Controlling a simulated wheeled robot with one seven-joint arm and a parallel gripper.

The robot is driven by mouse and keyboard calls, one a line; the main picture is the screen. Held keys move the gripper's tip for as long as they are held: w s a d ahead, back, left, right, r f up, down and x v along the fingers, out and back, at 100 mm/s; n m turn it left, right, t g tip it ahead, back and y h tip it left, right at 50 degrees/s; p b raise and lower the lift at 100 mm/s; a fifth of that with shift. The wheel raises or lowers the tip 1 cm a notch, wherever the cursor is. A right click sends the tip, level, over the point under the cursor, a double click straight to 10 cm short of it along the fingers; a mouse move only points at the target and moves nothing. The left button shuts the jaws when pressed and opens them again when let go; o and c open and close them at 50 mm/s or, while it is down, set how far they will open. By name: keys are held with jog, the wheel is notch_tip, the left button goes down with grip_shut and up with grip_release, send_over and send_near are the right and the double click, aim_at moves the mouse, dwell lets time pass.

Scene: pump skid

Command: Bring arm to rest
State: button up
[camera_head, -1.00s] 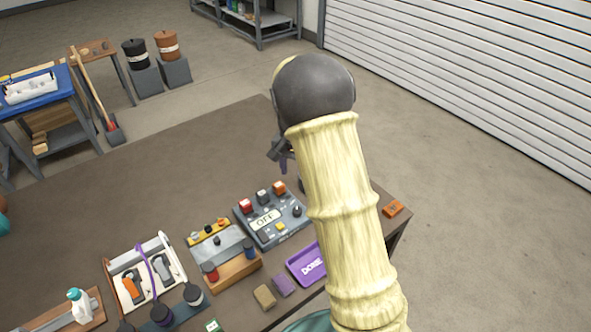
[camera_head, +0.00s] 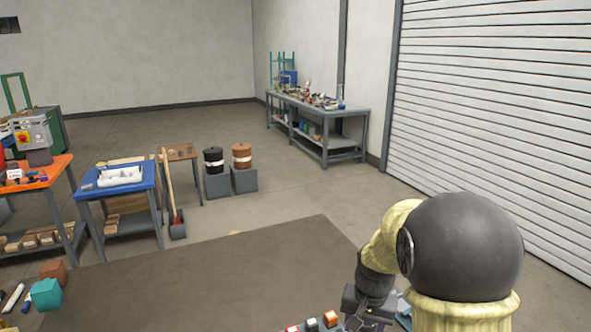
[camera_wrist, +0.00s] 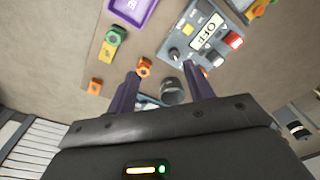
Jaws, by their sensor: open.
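My arm stands at the lower right of the head view, with its dark round joint and cream-covered links bent over the right end of the brown table (camera_head: 215,275). The dark body of my gripper shows low in that view; its fingertips are cut off or hidden there. In the wrist view my gripper (camera_wrist: 163,80) points down over the table with its two purple-dark fingers apart. Nothing is held between them. A grey control box (camera_wrist: 195,38) with an "OFF" display lies beyond the fingertips. A small orange piece (camera_wrist: 144,67) shows close to the left finger.
A purple tray (camera_wrist: 130,14) and a green-and-yellow fitting (camera_wrist: 113,42) lie near the box. In the head view, a blue table (camera_head: 118,182), two drums on grey blocks (camera_head: 228,180) and a grey bench (camera_head: 318,115) stand farther back. A roller shutter (camera_head: 490,110) closes the right side.

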jog(key=s+n+t, duration=0.1)
jog(key=s+n, duration=0.3)
jog(key=s, duration=0.9)
jog(key=shift+a+r+t, duration=0.2)
jog(key=shift+r+t, duration=0.1)
jog(key=shift+r, duration=0.1)
